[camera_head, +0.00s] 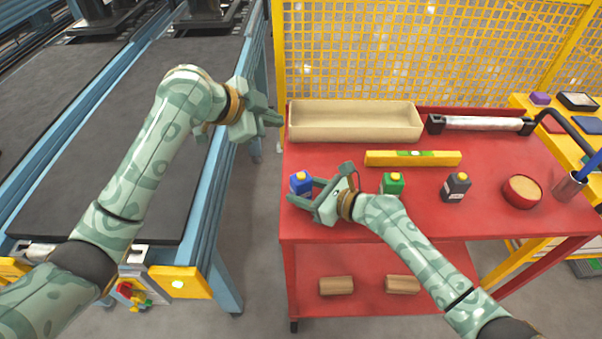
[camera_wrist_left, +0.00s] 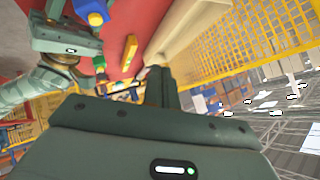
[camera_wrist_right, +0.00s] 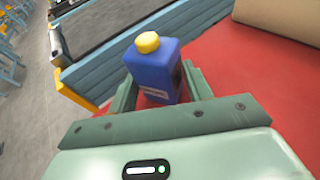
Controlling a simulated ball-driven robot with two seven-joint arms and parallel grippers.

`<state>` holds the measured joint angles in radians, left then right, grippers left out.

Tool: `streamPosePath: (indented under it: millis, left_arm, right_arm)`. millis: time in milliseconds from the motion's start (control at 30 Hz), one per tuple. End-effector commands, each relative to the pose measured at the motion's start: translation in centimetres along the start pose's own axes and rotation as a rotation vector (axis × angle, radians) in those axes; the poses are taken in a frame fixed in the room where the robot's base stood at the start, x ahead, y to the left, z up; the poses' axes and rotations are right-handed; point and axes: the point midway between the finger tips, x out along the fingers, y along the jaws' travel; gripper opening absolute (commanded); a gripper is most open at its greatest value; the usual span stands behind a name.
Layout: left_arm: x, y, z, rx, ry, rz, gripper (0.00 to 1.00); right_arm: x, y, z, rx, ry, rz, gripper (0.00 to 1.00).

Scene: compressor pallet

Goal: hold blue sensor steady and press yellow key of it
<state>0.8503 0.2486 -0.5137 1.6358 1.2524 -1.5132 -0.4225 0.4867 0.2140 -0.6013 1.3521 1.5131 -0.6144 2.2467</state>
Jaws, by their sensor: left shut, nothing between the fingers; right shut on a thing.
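The blue sensor (camera_head: 299,184) stands upright at the left end of the red table's top, with its yellow key (camera_head: 300,175) on top. My right gripper (camera_head: 303,190) is shut on the sensor, one finger on each side. The right wrist view shows the sensor's blue body (camera_wrist_right: 154,72) between the fingers and the round yellow key (camera_wrist_right: 147,42) uncovered. My left gripper (camera_head: 279,119) is shut and empty, above and behind the sensor, near the table's left edge and apart from the key. The left wrist view also shows the sensor (camera_wrist_left: 90,8) at its upper left.
A beige tray (camera_head: 355,136) lies behind the sensor, before the yellow mesh fence (camera_head: 400,50). A yellow level (camera_head: 412,158), a green bottle (camera_head: 393,184), a black bottle (camera_head: 457,187) and a red round bowl (camera_head: 522,191) are to the right. A conveyor (camera_head: 115,120) is at left.

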Motion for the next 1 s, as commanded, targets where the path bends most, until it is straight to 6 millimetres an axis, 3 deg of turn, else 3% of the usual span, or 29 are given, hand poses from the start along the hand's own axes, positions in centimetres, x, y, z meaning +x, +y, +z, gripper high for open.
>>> streamPosePath:
  millis: [100, 300, 733, 1000]
  left_arm:
    - [0.1, 2.4, -2.8, 0.099, -0.008, 0.057, 0.00]
    - [0.1, 4.4, -4.7, 0.185, -0.021, 0.103, 0.00]
    - [0.2, 4.7, -4.6, 0.189, -0.023, 0.107, 0.00]
    - [2.0, 6.0, -2.9, 0.185, -0.023, 0.110, 0.00]
  right_arm:
    - [0.0, 0.0, -0.1, 0.000, 0.002, 0.000, 0.37]
    - [0.0, 0.0, -0.1, 0.000, 0.002, 0.000, 0.37]
    - [0.0, 0.0, -0.1, 0.000, 0.001, 0.000, 0.37]
    - [0.0, 0.0, -0.1, 0.000, 0.001, 0.000, 0.37]
